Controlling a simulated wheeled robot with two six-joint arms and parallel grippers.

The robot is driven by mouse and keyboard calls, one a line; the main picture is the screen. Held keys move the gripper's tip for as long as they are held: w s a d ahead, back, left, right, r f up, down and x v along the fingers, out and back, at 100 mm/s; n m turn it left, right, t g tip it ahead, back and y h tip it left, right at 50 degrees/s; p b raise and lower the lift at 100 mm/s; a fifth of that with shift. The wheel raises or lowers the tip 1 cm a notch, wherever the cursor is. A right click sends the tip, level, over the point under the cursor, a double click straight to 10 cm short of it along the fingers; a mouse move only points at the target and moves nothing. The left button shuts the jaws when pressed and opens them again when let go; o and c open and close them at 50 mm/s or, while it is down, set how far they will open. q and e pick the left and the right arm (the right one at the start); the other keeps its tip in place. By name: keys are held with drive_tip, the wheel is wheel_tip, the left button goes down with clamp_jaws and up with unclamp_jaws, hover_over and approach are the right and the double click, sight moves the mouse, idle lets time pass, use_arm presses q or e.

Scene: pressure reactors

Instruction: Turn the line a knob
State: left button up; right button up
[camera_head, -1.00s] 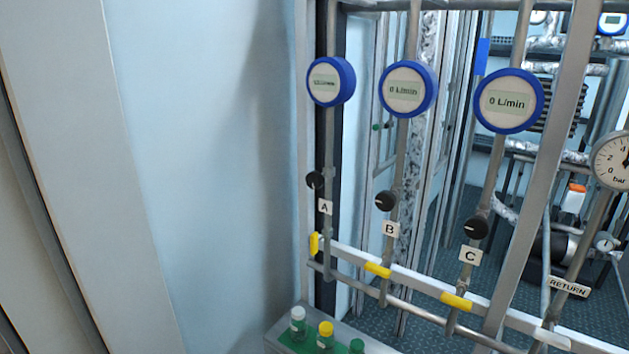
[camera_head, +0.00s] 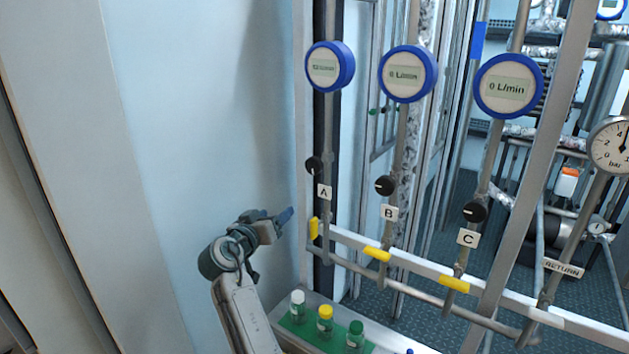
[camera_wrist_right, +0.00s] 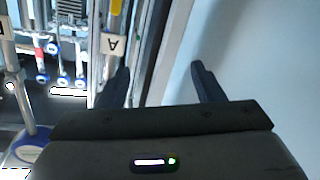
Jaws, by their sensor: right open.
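The line A knob (camera_head: 313,166) is a small black knob on the leftmost vertical pipe, above the label A (camera_head: 324,193). My right gripper (camera_head: 283,218) is open and empty, left of and lower than the knob in the head view, apart from it in that view. In the right wrist view the two dark fingers (camera_wrist_right: 160,80) are spread apart with nothing between them. The label A (camera_wrist_right: 112,44) shows upside down by the left finger there; I cannot make out the knob in that view. My left gripper is not in view.
Similar knobs B (camera_head: 385,185) and C (camera_head: 474,211) sit to the right. Blue-rimmed flow meters (camera_head: 328,66) hang above. A rail with yellow handles (camera_head: 377,254) runs below. Capped bottles (camera_head: 325,319) stand in a tray. A pale wall (camera_head: 200,150) lies left.

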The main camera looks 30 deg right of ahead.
sight(312, 165)
drive_tip(key=s+d+r+m+g+h, duration=0.2)
drive_tip(key=s+r+m, duration=0.3)
drive_tip(key=r, duration=0.6)
drive_tip(key=p+x, duration=0.2)
drive_tip(key=x, duration=0.2)
drive_tip(key=p+x, duration=0.2)
drive_tip(key=x, duration=0.3)
drive_tip(key=shift+r+p, duration=0.2)
drive_tip(key=shift+p, duration=0.1)
drive_tip(key=shift+w+d+f, duration=0.2)
drive_tip(key=shift+w+d, duration=0.05)
drive_tip(key=shift+d, duration=0.4)
drive_tip(key=c, duration=1)
drive_tip(key=shift+o, duration=0.2)
drive_tip(key=b, duration=0.3)
drive_tip(key=shift+f+m+b, duration=0.15)
drive_tip(key=shift+m+b, duration=0.2)
drive_tip(key=shift+m, duration=0.05)
